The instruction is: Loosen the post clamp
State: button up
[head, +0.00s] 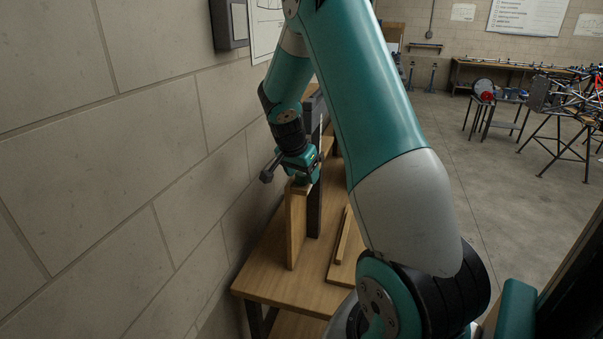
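A dark upright post (315,208) stands on the wooden bench beside the wall, right next to an upright wooden board (295,230). A dark knob or lever (268,174) sticks out to the left near the top of the board. It may be part of the post clamp, but I cannot tell for sure. My gripper (300,172) is at the top of the board and post, close to this knob. Its fingers are small and partly hidden, so I cannot tell whether they are open or hold anything.
The wooden bench (290,275) stands close to the block wall (120,180) on the left. A flat wooden piece (342,262) lies on it at the right. A grey box (229,24) hangs on the wall. Open floor (470,165) lies to the right, with work tables farther back.

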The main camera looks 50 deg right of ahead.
jog(key=b+v, duration=0.3)
jog(key=v, duration=1.4)
jog(key=shift+a+r+b, duration=0.15)
jog(key=shift+r+b, duration=0.05)
jog(key=shift+b, duration=0.15)
